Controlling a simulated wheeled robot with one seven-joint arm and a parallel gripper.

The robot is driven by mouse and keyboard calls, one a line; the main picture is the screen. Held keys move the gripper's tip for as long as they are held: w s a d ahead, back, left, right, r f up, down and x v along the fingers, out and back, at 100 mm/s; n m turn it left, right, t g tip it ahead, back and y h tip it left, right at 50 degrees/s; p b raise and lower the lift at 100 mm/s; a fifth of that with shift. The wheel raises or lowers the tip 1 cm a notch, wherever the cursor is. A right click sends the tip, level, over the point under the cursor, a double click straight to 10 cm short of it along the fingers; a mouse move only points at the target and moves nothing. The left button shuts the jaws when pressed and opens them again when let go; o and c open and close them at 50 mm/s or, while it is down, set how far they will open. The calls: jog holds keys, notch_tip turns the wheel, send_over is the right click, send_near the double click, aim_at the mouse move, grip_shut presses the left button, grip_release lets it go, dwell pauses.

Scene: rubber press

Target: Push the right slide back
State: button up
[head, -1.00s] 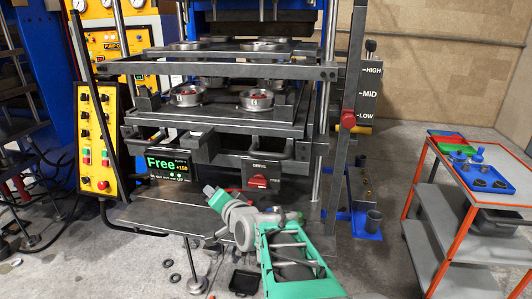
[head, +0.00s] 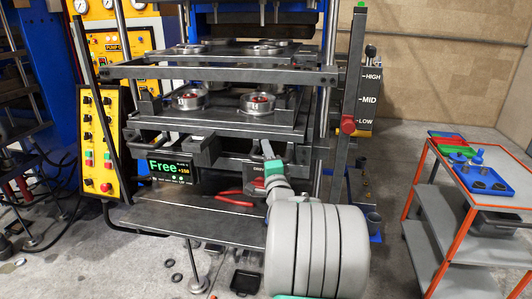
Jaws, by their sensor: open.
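The press's lower level (head: 215,130) juts out at the front, with a left ring mould (head: 187,106) and a right ring mould (head: 246,113) on it. Both rings hold something red. I cannot tell where the right slide's edges run; it seems to be the right part of this lower level. My gripper (head: 267,150) is just below and in front of that level's right half, pointing up towards the press. It holds nothing that I can see. Its fingers are small and partly hidden, so contact with the slide is unclear. My wrist hides part of the lower front.
A display reading "Free" (head: 172,169) hangs at the lower left. Red-handled pliers (head: 238,198) lie on the dark shelf (head: 150,218). An upright post with a red knob (head: 348,125) stands at the right.

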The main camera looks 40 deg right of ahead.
grip_shut()
dwell(0.3)
jog(key=shift+f, duration=0.1)
dwell(1.0)
